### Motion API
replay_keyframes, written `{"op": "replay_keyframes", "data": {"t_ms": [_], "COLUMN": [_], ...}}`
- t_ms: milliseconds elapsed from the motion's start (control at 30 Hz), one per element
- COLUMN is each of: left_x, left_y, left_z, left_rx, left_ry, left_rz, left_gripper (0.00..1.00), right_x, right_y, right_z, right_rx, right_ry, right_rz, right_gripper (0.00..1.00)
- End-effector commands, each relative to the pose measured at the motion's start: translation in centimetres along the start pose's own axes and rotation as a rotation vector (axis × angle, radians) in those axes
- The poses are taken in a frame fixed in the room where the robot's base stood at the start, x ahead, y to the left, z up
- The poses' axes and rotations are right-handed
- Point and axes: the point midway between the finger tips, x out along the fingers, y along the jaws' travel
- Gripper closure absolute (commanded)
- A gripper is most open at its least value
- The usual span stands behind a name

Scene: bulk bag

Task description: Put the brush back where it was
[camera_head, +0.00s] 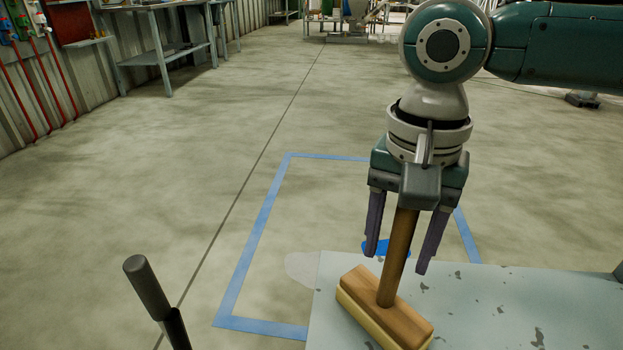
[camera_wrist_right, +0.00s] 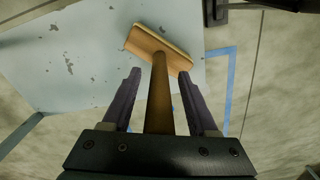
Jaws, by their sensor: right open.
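The brush (camera_head: 398,262) has a wooden block head and a brown round handle. Its head rests on the pale, chipped tabletop (camera_head: 480,310) near the left edge, and the handle points up, slightly tilted. My right gripper (camera_head: 396,258) is above the head, its two purple fingers apart on either side of the handle. In the right wrist view the handle (camera_wrist_right: 160,95) runs between the open fingers (camera_wrist_right: 160,80), with gaps on both sides. The handle's top is hidden by the gripper body. My left gripper is not in view.
A blue tape outline (camera_head: 255,240) marks the floor beyond the table. A blue round patch (camera_head: 373,247) and a pale round patch (camera_head: 302,268) show past the table edge. A dark rod (camera_head: 148,287) stands at lower left. Workbenches (camera_head: 165,55) stand far back; the middle floor is clear.

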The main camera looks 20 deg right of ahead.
Motion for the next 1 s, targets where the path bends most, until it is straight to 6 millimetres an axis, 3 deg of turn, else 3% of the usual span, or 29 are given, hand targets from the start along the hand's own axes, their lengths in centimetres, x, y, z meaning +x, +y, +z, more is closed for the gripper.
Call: {"op": "replay_keyframes", "data": {"t_ms": [167, 267, 600, 733, 867, 1000], "left_x": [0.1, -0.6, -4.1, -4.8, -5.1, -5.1], "left_y": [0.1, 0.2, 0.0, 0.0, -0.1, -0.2], "left_z": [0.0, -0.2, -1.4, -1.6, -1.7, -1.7], "left_rx": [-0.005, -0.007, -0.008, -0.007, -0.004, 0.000], "left_ry": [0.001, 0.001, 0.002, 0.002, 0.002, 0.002], "left_rz": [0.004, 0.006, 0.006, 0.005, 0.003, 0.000], "left_gripper": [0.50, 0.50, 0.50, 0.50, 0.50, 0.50], "right_x": [-0.2, -1.5, -9.0, -11.1, -12.1, -10.9], "right_y": [0.0, 0.0, -0.1, -0.1, -0.1, -0.6], "right_z": [-0.1, -0.1, 0.0, 0.0, 0.1, 1.9], "right_rx": [0.000, 0.001, 0.000, 0.000, -0.003, -0.119], "right_ry": [0.002, 0.002, 0.001, 0.001, -0.001, -0.012], "right_rz": [-0.001, -0.002, -0.002, -0.002, -0.002, -0.025], "right_gripper": [0.41, 0.41, 0.41, 0.41, 0.41, 0.41]}}
